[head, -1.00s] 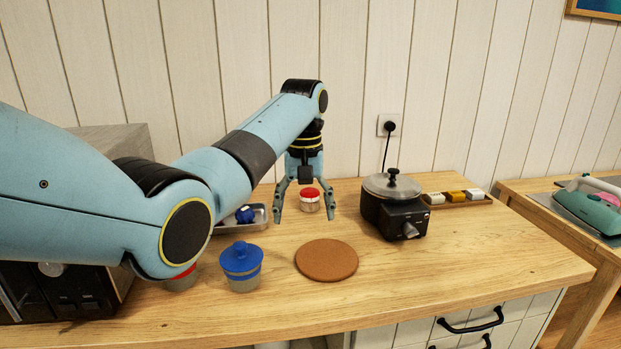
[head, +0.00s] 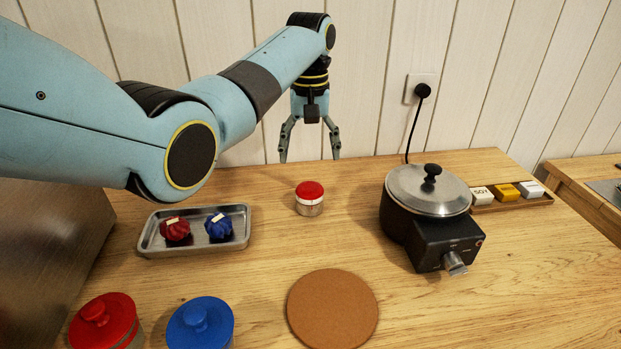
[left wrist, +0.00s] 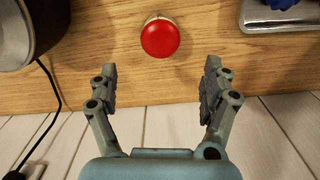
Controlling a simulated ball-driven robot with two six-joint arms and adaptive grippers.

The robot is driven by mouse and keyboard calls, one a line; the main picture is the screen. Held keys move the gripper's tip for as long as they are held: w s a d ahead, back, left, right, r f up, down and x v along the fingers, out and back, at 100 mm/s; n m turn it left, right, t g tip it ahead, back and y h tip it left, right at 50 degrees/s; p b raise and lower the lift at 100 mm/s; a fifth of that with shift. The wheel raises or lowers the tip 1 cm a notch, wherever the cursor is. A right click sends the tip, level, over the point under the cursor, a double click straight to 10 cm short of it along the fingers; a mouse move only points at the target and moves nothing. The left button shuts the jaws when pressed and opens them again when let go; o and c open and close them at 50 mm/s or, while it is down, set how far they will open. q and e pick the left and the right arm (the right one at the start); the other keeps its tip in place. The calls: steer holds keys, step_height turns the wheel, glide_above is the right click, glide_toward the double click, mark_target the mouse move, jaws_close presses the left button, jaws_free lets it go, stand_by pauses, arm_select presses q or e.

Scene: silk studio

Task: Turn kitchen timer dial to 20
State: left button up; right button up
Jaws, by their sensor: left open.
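A small round thing with a red top and a pale body (head: 310,199), perhaps the kitchen timer, stands upright on the wooden table. No dial marks can be read on it. In the left wrist view its red top (left wrist: 160,38) lies ahead of and between the fingers, apart from them. My left gripper (head: 310,157) is open and empty, pointing down above and behind it, near the wall. It also shows open in the left wrist view (left wrist: 160,82). My right gripper is not in view.
A black cooker (head: 428,234) with a metal lid and front knob stands to the right, its cord running to the wall. A metal tray (head: 195,250) with red and blue items is left. A cork mat (head: 333,309), red-lidded jar (head: 104,322) and blue-lidded jar (head: 201,322) are in front.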

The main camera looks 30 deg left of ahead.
mark_target(310, 187)
arm_select(q)
steer(key=f, duration=0.3)
steer(key=shift+s+d+f, duration=0.1)
steer(key=shift+s+f, duration=0.1)
steer(key=shift+s, duration=0.05)
steer(key=f, duration=0.4)
steer(key=shift+w+f, duration=0.25)
steer(key=shift+f, duration=0.4)
steer(key=shift+s+f, duration=0.1)
steer(key=shift+f, duration=0.15)
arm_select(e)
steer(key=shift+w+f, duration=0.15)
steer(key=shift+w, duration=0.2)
arm_select(q)
steer(key=shift+c, duration=0.7)
steer(key=c, duration=1)
steer(key=shift+c, duration=0.3)
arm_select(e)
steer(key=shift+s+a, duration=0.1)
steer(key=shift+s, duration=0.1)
